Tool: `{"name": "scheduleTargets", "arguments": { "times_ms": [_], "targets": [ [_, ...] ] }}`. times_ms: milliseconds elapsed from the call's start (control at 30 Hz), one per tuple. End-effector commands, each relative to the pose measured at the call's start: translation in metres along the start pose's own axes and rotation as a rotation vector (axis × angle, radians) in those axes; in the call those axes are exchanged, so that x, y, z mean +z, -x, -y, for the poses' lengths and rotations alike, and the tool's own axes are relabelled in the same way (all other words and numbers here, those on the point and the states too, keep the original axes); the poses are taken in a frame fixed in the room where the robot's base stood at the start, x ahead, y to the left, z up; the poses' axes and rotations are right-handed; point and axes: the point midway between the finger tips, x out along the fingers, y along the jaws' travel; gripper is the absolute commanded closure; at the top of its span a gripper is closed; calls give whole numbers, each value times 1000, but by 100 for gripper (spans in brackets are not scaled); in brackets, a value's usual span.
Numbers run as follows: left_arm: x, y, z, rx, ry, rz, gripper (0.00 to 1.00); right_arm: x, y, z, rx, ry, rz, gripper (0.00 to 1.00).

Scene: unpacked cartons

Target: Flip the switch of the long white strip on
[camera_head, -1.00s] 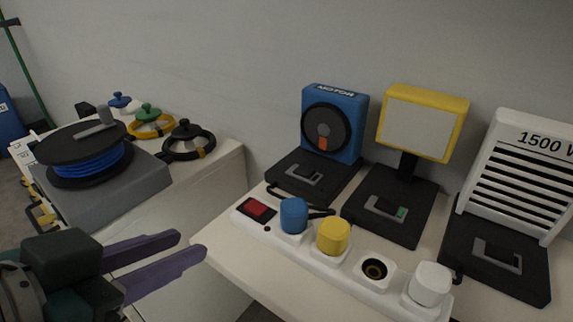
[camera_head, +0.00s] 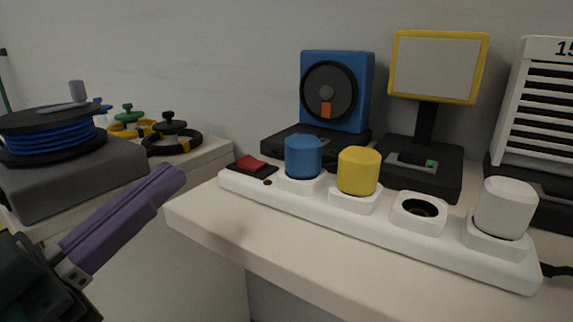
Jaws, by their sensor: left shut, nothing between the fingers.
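The long white strip (camera_head: 375,225) lies on the tabletop in the head view. Its red rocker switch (camera_head: 251,164) sits in a black frame at the left end; the red face looks tilted. A blue plug (camera_head: 303,157), a yellow plug (camera_head: 358,171) and a white plug (camera_head: 504,207) stand in its sockets. One socket (camera_head: 419,208) is empty. My left gripper (camera_head: 168,180) is shut and empty, with purple fingers pointing up and right. It is left of the strip and apart from the switch. My right gripper is out of view.
Behind the strip stand a blue motor unit (camera_head: 337,90), a yellow-framed lamp (camera_head: 436,68) and a white heater (camera_head: 545,105). A cable reel (camera_head: 50,135) sits on a grey box at left. The tabletop (camera_head: 230,228) in front of the strip is bare.

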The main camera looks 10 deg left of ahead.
Motion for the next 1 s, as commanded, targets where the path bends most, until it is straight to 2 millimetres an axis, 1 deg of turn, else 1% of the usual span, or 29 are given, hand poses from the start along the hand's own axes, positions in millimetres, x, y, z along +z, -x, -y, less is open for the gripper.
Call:
{"name": "scheduleTargets", "arguments": {
  "times_ms": [167,267,367,600,733,767,800,900,1000],
  "targets": [
    [0,-2,0,0,0,-1,100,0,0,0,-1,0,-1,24],
    [0,-11,0,-1,0,-2,100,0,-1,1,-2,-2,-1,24],
    [-1,-26,0,0,0,-5,100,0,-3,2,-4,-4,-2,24],
    [0,-78,0,-1,-1,-6,100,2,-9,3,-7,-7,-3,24],
    [0,-104,0,0,1,-4,100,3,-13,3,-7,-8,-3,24],
    [12,-98,-1,0,1,4,100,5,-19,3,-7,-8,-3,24],
    [20,-94,-1,0,1,6,100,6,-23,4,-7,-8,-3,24],
    [30,-90,-1,1,0,4,100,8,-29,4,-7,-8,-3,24],
    [36,-88,-1,1,0,2,100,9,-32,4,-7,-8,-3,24]
  ]
}}
